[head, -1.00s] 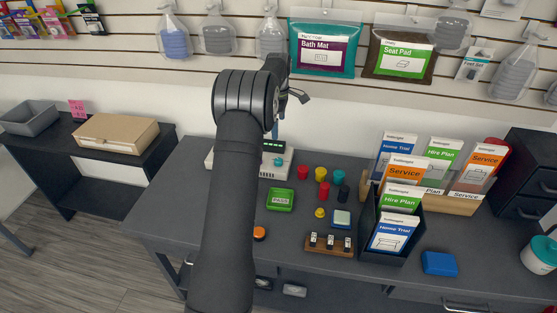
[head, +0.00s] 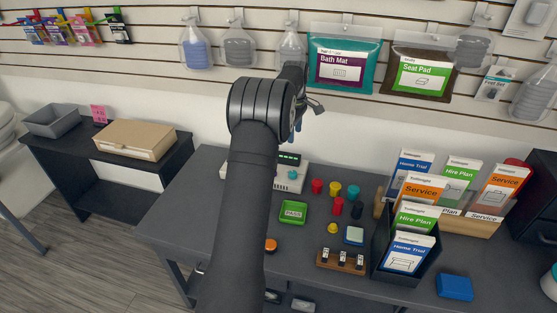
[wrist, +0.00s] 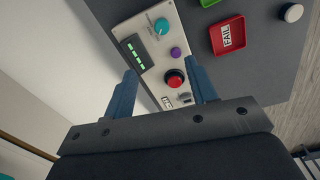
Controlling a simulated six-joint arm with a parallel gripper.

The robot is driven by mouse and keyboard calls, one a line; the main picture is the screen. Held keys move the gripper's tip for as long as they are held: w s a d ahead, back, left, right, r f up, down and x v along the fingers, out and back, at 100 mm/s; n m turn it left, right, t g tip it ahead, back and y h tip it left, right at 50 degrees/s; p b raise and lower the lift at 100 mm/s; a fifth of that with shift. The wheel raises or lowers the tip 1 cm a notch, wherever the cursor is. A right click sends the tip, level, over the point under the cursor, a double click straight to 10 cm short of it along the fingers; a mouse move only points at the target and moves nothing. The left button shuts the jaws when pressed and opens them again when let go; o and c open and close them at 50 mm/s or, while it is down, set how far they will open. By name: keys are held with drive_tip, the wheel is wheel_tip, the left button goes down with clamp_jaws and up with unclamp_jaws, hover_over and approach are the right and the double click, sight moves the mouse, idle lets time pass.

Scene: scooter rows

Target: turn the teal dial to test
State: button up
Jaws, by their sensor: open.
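The teal dial (wrist: 161,26) sits at the upper end of a pale control box (wrist: 150,75) in the wrist view, next to a green-lit display (wrist: 138,52). In the head view the dial (head: 293,175) shows on the box's right part, with the rest of the box mostly behind my arm. My gripper (wrist: 162,68) is open and empty, its blue fingers either side of the box's lower part. The dial lies beyond the fingertips. I cannot read its markings or which way it points.
A purple knob (wrist: 176,52) and a red button (wrist: 174,78) are on the same box. A red FAIL tray (wrist: 227,35) lies beside it. A green PASS tray (head: 293,212), coloured pegs, and a leaflet holder (head: 385,240) stand on the table. Bags hang on the wall behind.

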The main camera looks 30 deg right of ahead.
drive_tip(key=a+m+h, duration=0.1)
drive_tip(key=m, duration=0.4)
drive_tip(key=m+t+h, duration=0.2)
drive_tip(key=m, duration=1.1)
approach(293, 173)
drive_tip(key=x, duration=0.8)
drive_tip(key=shift+w+f, duration=0.15)
drive_tip(key=shift+f, duration=0.2)
drive_tip(key=shift+c, duration=0.4)
drive_tip(key=c, duration=0.9)
